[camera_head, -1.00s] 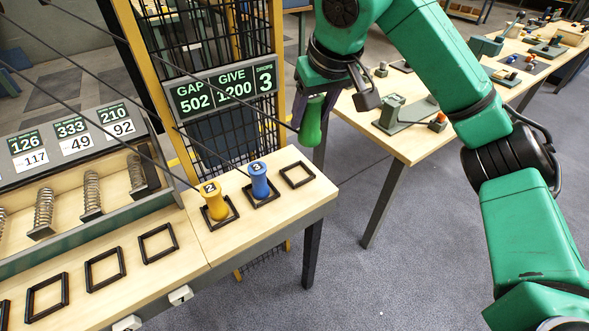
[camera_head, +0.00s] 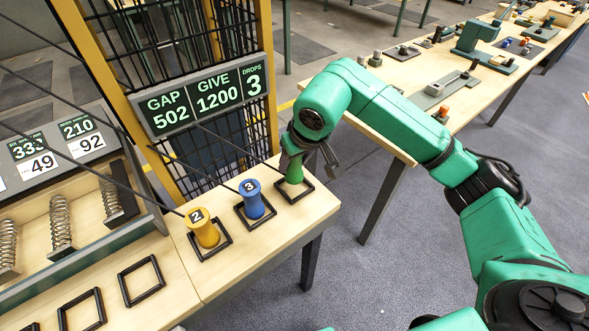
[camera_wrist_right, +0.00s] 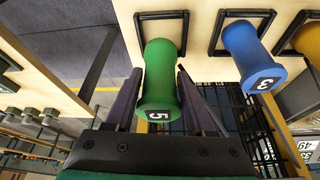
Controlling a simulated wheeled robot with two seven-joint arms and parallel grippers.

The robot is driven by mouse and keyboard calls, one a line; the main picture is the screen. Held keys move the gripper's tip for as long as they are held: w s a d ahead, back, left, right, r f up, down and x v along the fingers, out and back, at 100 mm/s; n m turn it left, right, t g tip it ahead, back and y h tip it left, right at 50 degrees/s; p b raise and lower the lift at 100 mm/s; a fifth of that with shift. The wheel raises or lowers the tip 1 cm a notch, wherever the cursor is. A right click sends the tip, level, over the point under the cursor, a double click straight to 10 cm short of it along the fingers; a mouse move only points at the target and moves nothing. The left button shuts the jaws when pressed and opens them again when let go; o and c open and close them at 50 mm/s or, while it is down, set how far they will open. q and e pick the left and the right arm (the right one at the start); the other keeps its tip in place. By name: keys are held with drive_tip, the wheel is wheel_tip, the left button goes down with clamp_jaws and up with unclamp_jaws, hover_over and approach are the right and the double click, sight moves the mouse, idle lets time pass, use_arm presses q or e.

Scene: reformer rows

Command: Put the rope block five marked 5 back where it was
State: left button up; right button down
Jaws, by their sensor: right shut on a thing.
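The green rope block marked 5 (camera_head: 293,171) stands at the rightmost black square frame (camera_head: 304,194) on the bench. It also shows in the wrist view (camera_wrist_right: 160,72), with its 5 facing the camera and its far end within the square frame. My right gripper (camera_wrist_right: 158,103) is shut on the green block, one finger on each side. In the head view the right gripper (camera_head: 303,152) partly hides the block's top. I cannot tell whether the base touches the bench. My left gripper is out of view.
The blue block marked 3 (camera_head: 254,200) stands in the frame to the left, and the yellow block marked 2 (camera_head: 204,230) beyond it. Thin ropes slope down near them. A mesh guard with a sign (camera_head: 206,97) rises behind. Empty square frames lie at lower left.

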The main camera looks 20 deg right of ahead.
sight(294, 171)
wheel_tip(294, 171, down, 3)
drive_tip(key=shift+f, duration=0.15)
drive_tip(key=c, duration=0.6)
unclamp_jaws()
drive_tip(key=shift+f, duration=0.15)
drive_tip(key=o, duration=0.4)
drive_tip(key=shift+s, duration=0.1)
drive_tip(key=shift+r, duration=0.25)
drive_tip(key=v, duration=1.1)
drive_tip(key=shift+s+r, duration=0.25)
drive_tip(key=shift+r, duration=0.1)
